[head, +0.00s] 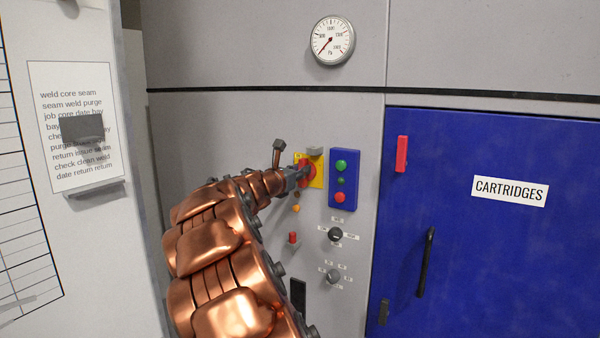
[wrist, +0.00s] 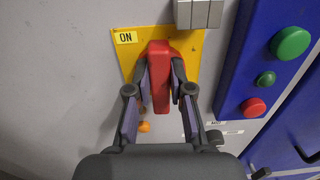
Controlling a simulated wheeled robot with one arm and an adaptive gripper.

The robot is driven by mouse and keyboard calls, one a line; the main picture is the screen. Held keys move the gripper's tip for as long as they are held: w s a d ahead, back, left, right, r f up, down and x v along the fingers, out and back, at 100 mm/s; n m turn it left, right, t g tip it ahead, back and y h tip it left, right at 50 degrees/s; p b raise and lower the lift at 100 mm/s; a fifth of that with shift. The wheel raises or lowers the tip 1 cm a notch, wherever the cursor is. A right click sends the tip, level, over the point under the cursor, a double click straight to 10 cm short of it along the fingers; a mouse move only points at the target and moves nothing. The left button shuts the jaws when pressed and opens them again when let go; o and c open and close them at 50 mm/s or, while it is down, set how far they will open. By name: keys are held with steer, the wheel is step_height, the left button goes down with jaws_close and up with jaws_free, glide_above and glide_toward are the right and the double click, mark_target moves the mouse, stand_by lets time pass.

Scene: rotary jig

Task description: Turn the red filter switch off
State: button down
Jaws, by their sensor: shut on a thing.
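The red filter switch (wrist: 160,78) is a red handle on a yellow plate (wrist: 128,62) on the grey panel. In the wrist view the handle stands upright in the picture, with an "ON" label at the plate's upper left. My gripper (wrist: 160,85) has one finger on each side of the handle and is shut on it. In the head view the switch (head: 307,171) is partly hidden by my gripper (head: 297,176). A grey block (wrist: 199,13) sits at the plate's top right edge.
A blue button box (head: 345,178) with green and red buttons is close on the right. Below are a red knob (head: 293,238) and two rotary dials (head: 335,234). A blue cartridges door (head: 480,240) with a black handle is further right. A gauge (head: 332,40) is above.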

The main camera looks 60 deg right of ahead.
steer(key=m+b, duration=0.5)
steer(key=b, duration=0.1)
steer(key=f+m+b, duration=0.1)
steer(key=m+b, duration=0.5)
steer(key=b, duration=0.1)
steer(key=s+m+b, duration=0.1)
steer(key=m+b, duration=0.5)
steer(key=b, duration=0.1)
steer(key=shift+s+f, duration=0.1)
steer(key=shift+f, duration=0.1)
steer(key=shift+m, duration=0.5)
steer(key=c, duration=1)
jaws_free()
steer(key=shift+c, duration=0.2)
steer(key=shift+a+r, duration=0.1)
steer(key=a, duration=1.1)
steer(key=shift+s+a, duration=0.3)
steer(key=shift+a, duration=0.05)
